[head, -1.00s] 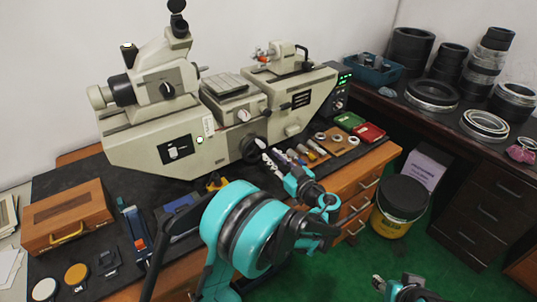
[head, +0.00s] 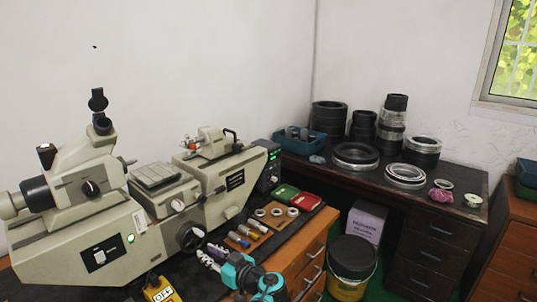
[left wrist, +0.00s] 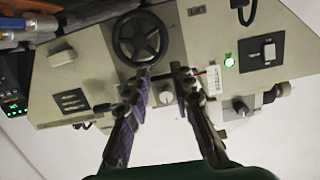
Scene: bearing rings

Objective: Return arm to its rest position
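My left gripper (head: 207,257) is low in the head view, by the front of the long beige measuring machine (head: 90,240) and just below its black handwheel. In the left wrist view, the two dark fingers of my left gripper (left wrist: 163,73) lean towards each other with a narrow gap between their tips. Nothing is held between them. The machine (left wrist: 215,60) with its handwheel (left wrist: 139,38) fills the background there. Part of my teal left arm shows at the bottom of the head view; the rest is cut off. My right gripper is out of view.
Small rings (head: 276,211) lie on a wooden board right of my left gripper, beside several small tools. Black and silver bearing rings (head: 405,175) stand on the dark desk. A black-and-yellow bucket (head: 351,265) stands on the floor.

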